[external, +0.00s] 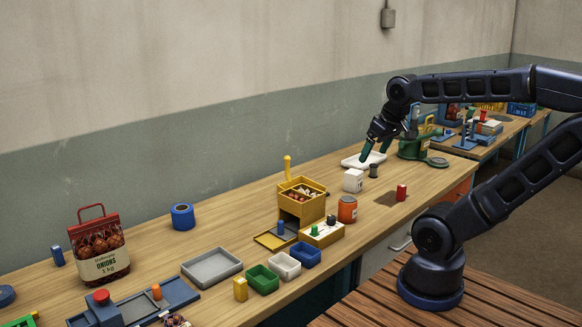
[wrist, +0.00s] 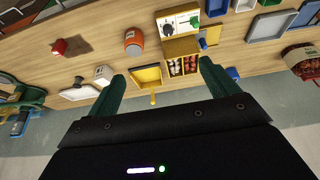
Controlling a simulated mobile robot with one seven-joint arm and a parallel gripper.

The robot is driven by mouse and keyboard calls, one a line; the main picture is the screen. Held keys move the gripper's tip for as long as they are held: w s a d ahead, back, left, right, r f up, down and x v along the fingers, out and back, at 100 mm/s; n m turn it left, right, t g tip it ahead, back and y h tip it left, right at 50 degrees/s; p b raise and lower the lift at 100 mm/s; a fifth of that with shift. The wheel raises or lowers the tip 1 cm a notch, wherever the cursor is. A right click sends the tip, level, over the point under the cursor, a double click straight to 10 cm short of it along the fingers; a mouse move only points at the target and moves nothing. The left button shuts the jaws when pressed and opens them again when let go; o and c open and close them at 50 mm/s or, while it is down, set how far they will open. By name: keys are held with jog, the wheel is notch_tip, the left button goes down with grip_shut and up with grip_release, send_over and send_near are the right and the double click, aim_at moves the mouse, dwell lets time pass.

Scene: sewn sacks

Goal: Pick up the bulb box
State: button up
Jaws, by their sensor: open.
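A small white carton (external: 353,180) with a dark mark on its face stands on the workbench; it looks like the bulb box, but its print is too small to read. It also shows in the wrist view (wrist: 103,75), left of the left finger. My gripper (external: 373,155) is open and empty, above the bench by the white tray, behind the carton in the external view. Its green fingers (wrist: 162,70) are spread wide in the wrist view, with nothing held between them.
A white tray (external: 350,162) lies behind the carton. A dark small cylinder (external: 374,171) stands close on its right. An orange jar (external: 347,209), a yellow box of round items (external: 300,206) and a red cylinder (external: 401,192) stand nearby. A green device (external: 415,148) is at the right.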

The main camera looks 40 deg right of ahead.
jog(key=shift+w, duration=0.1)
jog(key=m+g+h, duration=0.4)
jog(key=m, duration=1.2)
send_near(353, 172)
notch_tip(353, 172, down, 2)
jog(key=shift+d+f+h, duration=0.3)
jog(key=shift+d+f, duration=0.1)
jog(key=shift+f, duration=0.05)
jog(key=shift+x, duration=5)
